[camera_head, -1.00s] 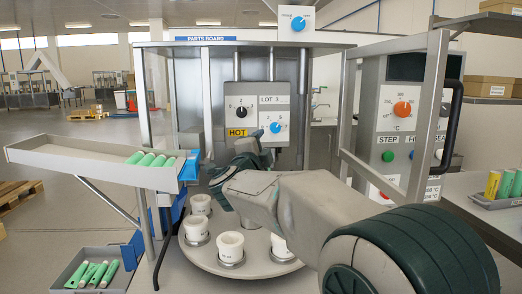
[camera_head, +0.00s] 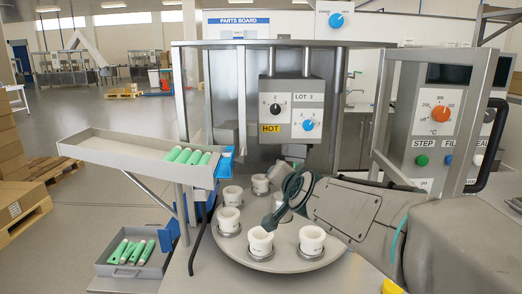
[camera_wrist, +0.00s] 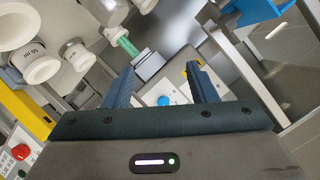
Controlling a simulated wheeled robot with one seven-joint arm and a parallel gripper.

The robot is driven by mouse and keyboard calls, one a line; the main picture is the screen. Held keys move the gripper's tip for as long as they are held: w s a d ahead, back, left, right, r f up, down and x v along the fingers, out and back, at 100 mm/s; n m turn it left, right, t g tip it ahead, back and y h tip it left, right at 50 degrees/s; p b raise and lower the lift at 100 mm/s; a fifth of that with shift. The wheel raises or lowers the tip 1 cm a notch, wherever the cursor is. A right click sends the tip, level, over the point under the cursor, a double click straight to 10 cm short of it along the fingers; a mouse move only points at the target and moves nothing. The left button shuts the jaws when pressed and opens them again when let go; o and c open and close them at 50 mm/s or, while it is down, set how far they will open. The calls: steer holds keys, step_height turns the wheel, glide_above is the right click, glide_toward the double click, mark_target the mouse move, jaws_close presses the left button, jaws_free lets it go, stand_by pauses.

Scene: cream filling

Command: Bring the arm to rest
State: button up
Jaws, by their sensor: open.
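My arm reaches in from the right in the head view, over the round turntable (camera_head: 262,262) with several white cups (camera_head: 260,241). My gripper is not clearly visible there, probably hidden by my own arm. In the wrist view my gripper (camera_wrist: 162,78) has its two dark blue fingers wide apart, with nothing held between them. White cups (camera_wrist: 40,64) show at the upper left of that view, and a green tube (camera_wrist: 125,42) shows beyond the left finger.
A sloping tray (camera_head: 110,148) with several green tubes (camera_head: 187,156) stands at left. A lower bin (camera_head: 120,270) holds more tubes. The grey machine (camera_head: 293,107) with dials and a HOT label stands behind the turntable. A panel with buttons (camera_head: 434,125) and metal posts are close on the right.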

steer(key=s+d+f+n+g+p, duration=0.2)
steer(key=s+d+f+g, duration=0.1)
steer(key=s, duration=0.5)
steer(key=s+d+f+n+g+h+p, duration=0.1)
steer(key=s+d+f+n+g+p, duration=0.1)
steer(key=s, duration=0.7)
steer(key=s+d+f+n+g+h+p, duration=0.1)
steer(key=s+d+f+g, duration=0.3)
steer(key=s, duration=0.5)
step_height(320, 180, down, 3)
steer(key=shift+s+r+n+g+p, duration=0.2)
steer(key=shift+n+g+p, duration=0.4)
steer(key=shift+g, duration=0.5)
steer(key=shift+d+f, duration=0.1)
steer(key=c, duration=0.3)
steer(key=shift+c, duration=0.2)
